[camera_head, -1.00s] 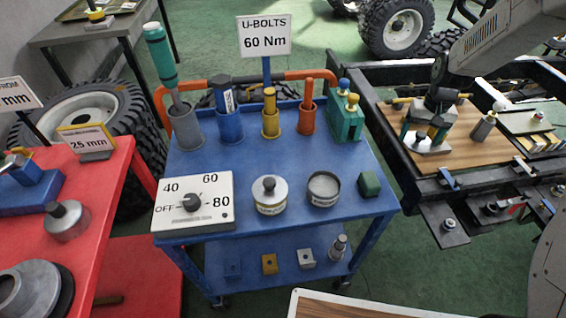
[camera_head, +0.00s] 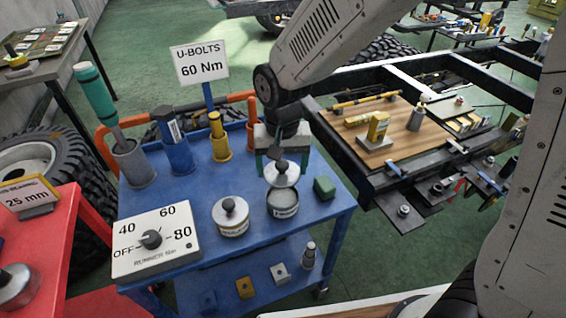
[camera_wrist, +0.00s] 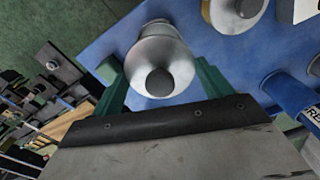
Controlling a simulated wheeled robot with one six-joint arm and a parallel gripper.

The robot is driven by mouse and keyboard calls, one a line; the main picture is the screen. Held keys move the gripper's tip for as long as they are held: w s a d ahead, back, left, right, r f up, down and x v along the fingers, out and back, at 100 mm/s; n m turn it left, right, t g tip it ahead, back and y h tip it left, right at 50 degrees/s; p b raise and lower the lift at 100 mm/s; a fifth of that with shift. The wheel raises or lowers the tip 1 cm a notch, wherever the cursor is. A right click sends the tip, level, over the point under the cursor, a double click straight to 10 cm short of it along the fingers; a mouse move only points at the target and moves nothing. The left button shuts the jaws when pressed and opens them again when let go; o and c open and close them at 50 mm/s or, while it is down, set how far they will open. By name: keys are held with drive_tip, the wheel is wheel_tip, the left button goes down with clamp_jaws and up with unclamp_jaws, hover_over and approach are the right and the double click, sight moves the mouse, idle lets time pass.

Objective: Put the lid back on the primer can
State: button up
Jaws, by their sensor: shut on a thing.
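My gripper (camera_head: 281,160) is shut on the lid (camera_head: 283,176), a pale metal disc with a dark knob, with one green finger on each side of it. In the wrist view the lid (camera_wrist: 149,53) lies between the green fingers (camera_wrist: 158,80) and hides most of the can.
A dial box (camera_head: 155,243) is at front left; tool holders (camera_head: 174,155) line the back. The cart (camera_head: 262,253) has clear top between them.

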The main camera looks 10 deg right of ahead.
drive_tip(key=shift+f, duration=3.05)
drive_tip(key=shift+s, duration=0.1)
drive_tip(key=shift+f, duration=0.2)
drive_tip(key=o, duration=1)
drive_tip(key=shift+r, duration=3.55)
drive_tip(key=shift+c, duration=0.3)
